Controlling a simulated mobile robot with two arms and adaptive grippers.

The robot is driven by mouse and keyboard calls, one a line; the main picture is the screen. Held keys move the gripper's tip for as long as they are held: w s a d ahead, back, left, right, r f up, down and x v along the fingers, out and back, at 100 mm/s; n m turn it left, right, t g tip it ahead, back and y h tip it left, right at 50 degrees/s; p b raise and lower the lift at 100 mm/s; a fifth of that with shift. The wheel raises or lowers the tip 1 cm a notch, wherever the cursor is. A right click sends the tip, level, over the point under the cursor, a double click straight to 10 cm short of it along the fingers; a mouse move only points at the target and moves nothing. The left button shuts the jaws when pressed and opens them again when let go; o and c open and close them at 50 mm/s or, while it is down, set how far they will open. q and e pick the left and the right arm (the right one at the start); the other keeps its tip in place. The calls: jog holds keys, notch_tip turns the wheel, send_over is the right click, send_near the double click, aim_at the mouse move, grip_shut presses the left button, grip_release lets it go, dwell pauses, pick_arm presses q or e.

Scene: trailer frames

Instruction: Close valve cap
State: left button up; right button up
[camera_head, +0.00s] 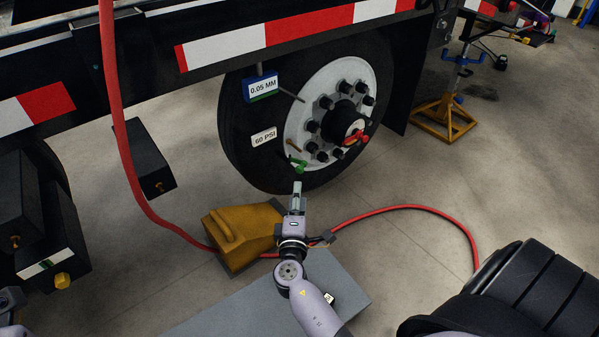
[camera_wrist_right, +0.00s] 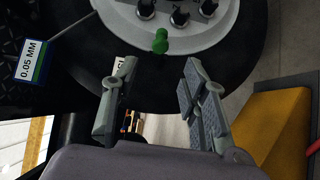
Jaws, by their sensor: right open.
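The small green valve cap (camera_head: 299,166) sits near the lower left rim of the white wheel hub (camera_head: 297,122). It also shows in the right wrist view (camera_wrist_right: 160,41), near the top, beyond the fingertips. My right gripper (camera_head: 297,186) is just below the cap in the head view. In the right wrist view the right gripper (camera_wrist_right: 157,72) has its two fingers wide apart with nothing between them. The cap appears apart from both fingers and roughly between them. Whether the cap is seated on a stem is too small to tell. My left gripper is not visible.
The black tire (camera_head: 245,160) stands under the striped trailer side. A yellow wheel chock (camera_head: 232,238) and a red hose (camera_head: 400,207) lie near my right arm. Stacked tires (camera_head: 520,300) are at lower right, a yellow jack stand (camera_head: 440,118) at upper right. Floor right of the wheel is mostly clear.

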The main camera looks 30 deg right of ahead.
aim_at(299, 172)
jog(key=b+x, duration=0.1)
jog(key=x, duration=0.9)
jog(key=shift+w+d, duration=0.15)
jog(key=shift+w, duration=0.1)
jog(key=shift+c, duration=0.6)
grip_shut()
